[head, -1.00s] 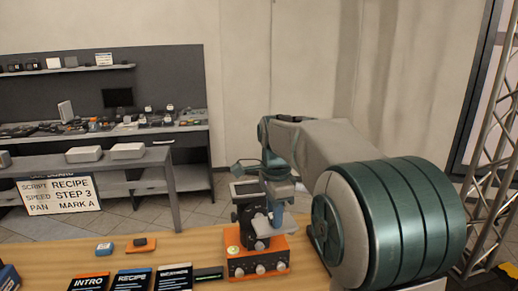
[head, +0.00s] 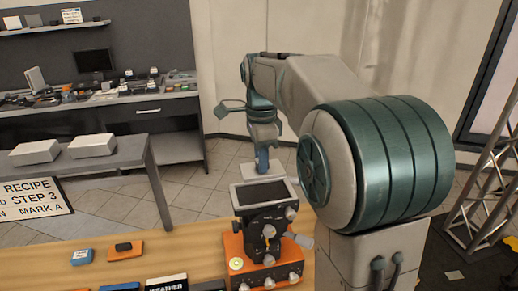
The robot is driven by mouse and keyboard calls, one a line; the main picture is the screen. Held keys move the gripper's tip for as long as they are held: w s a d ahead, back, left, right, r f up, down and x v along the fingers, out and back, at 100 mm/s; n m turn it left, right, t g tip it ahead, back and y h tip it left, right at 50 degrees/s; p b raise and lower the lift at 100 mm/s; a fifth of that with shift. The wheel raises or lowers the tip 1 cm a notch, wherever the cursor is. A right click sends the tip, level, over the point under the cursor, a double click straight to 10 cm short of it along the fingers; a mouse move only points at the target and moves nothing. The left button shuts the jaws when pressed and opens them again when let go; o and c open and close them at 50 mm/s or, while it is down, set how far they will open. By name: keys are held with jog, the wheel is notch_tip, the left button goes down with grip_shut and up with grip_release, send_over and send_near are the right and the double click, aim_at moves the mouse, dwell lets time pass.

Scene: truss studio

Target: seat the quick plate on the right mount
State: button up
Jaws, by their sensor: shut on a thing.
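My gripper (head: 262,163) is beyond the orange unit, pointing down, with a blue part at its lower end. A pale flat plate (head: 247,171) shows at its tips; it looks like the quick plate in the jaws, though its edges are hard to tell from the floor. The black mount (head: 266,222) stands upright on the orange base (head: 235,248), with a dark rectangular top (head: 264,193). The gripper appears above and behind this top in the picture, apart from it. The fingers are small, and their contact with the plate is unclear.
A blue box (head: 82,257) and an orange piece with a black top (head: 123,249) lie on the wooden table (head: 200,258). Dark labelled cards (head: 166,283) lie at the front. A grey bench (head: 120,158) stands behind; a truss (head: 490,190) rises at right.

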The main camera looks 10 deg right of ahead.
jog(key=shift+s+d+f, duration=0.1)
jog(key=shift+s+f, duration=0.1)
jog(key=shift+f, duration=0.05)
jog(key=shift+d+f+b, duration=0.15)
jog(key=shift+f+b, duration=0.45)
jog(key=shift+b, duration=0.2)
notch_tip(320, 180, down, 3)
jog(key=shift+r+b, duration=0.15)
jog(key=shift+b, duration=1.1)
jog(key=shift+f+b, duration=0.3)
jog(key=shift+f, duration=0.35)
jog(key=shift+f, duration=0.6)
jog(key=o, duration=1.1)
jog(key=shift+r, duration=0.1)
